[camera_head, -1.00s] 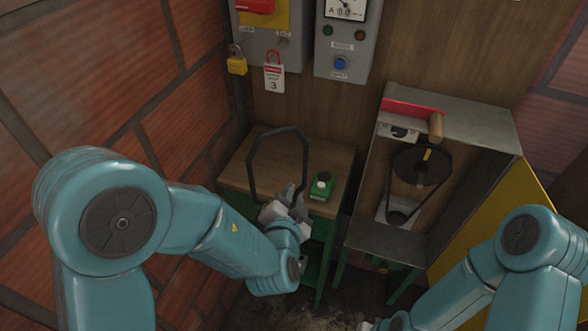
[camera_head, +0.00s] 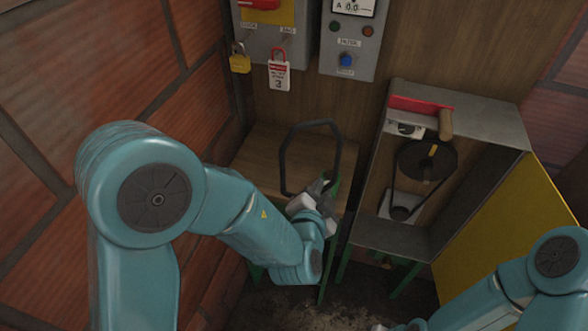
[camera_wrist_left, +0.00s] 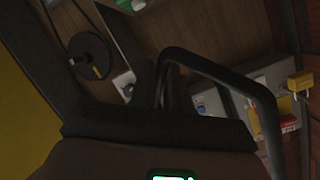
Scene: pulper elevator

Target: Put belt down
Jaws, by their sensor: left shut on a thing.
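A black belt (camera_head: 283,165) stands as an upright loop above the small wooden-topped table (camera_head: 262,150). My left gripper (camera_head: 321,188) is shut on the lower part of this loop, near the table's right side. In the left wrist view the belt (camera_wrist_left: 225,73) arches across the middle and right. Whether the loop's lower end touches the tabletop cannot be told. My right arm comes in at the lower right; only a sliver of its gripper (camera_head: 380,327) shows at the bottom edge.
An open metal housing (camera_head: 480,122) with a dark pulley (camera_head: 427,160) and another belt stands right of the table, its yellow door (camera_head: 505,220) swung open. Control boxes with a yellow padlock (camera_head: 239,60) and a tag (camera_head: 279,76) hang above. The tabletop's left part is clear.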

